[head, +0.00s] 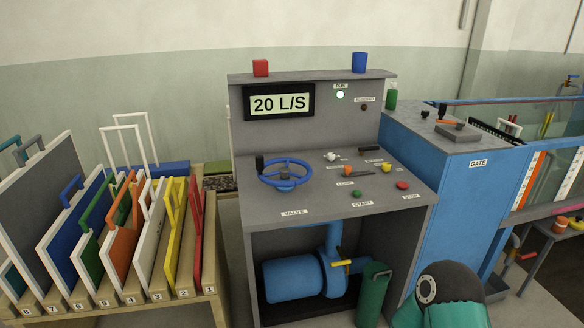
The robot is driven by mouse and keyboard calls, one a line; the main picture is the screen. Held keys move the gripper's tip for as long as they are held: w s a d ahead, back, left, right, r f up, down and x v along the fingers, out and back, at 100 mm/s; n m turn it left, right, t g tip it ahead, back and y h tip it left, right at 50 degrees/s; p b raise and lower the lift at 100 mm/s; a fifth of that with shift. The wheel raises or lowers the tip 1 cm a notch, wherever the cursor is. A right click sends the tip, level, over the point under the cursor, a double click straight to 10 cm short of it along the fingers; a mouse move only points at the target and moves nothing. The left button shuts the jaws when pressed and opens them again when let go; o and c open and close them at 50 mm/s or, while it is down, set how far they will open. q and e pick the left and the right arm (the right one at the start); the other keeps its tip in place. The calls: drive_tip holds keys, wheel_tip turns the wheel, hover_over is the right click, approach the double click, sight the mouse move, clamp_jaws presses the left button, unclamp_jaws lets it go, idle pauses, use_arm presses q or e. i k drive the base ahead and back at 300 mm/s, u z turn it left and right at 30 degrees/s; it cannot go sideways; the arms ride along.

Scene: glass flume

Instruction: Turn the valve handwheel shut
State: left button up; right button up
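The valve handwheel (285,174) is a blue spoked wheel on the left of the grey control desk (330,205), above a VALVE label (294,212). A black knob (260,163) stands up at its left side. The display (279,102) on the panel behind reads 20 L/S. Nothing touches the wheel. Neither of my grippers is in view; a black and teal part of my arm shows at the bottom right.
Right of the wheel are small levers, a green START button (357,194) and a red STOP button (402,185). A rack (120,312) of coloured numbered plates stands left. A blue GATE cabinet (455,200) and glass flume (555,175) stand right. A blue pump (300,277) sits underneath.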

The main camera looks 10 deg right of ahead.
sight(260, 165)
drive_tip(key=u, duration=0.15)
drive_tip(key=i, duration=0.9)
drive_tip(key=z, duration=0.2)
drive_tip(key=k, duration=0.75)
drive_tip(key=u, duration=0.25)
drive_tip(key=i, duration=0.6)
drive_tip(key=z, duration=0.05)
